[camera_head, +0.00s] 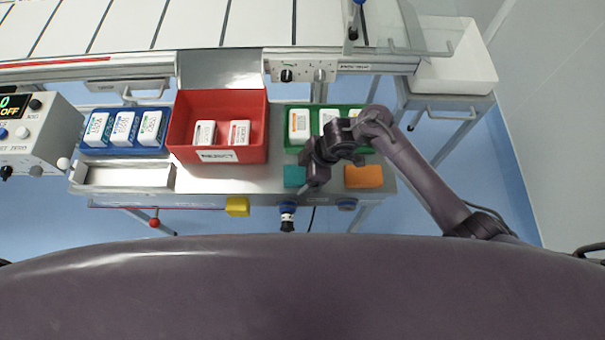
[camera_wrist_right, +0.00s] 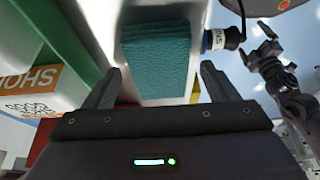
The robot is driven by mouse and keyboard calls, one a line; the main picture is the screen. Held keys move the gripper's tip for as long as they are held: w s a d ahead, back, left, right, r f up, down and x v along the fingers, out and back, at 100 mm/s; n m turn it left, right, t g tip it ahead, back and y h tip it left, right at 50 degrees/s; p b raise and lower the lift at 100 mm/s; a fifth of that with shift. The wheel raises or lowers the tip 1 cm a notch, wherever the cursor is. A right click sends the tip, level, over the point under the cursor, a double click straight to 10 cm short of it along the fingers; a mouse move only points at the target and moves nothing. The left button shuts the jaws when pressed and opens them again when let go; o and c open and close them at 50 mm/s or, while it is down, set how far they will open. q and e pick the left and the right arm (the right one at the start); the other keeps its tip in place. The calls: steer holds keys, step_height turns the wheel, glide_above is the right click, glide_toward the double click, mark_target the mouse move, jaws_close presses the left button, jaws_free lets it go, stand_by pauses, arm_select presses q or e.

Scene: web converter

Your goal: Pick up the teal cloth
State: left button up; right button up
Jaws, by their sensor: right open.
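The teal cloth (camera_head: 292,176) is a folded block on the grey bench, in front of the green bin and partly hidden by my gripper. My right gripper (camera_head: 312,182) is over its right side in the head view. In the right wrist view the teal cloth (camera_wrist_right: 158,55) lies ahead of the jaws, between the lines of the two fingers. The right gripper (camera_wrist_right: 160,72) is open with nothing held; I cannot tell whether it touches the cloth.
An orange block (camera_head: 363,177) lies right of the cloth. The green bin (camera_head: 288,148) with white boxes stands behind, the red bin (camera_head: 217,103) and blue bin (camera_head: 124,150) to the left.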

steer(key=shift+f, duration=0.2)
steer(key=c, duration=1.1)
steer(key=shift+r, duration=0.15)
step_height(320, 180, up, 20)
steer(key=p, duration=0.8)
steer(key=shift+r, duration=0.1)
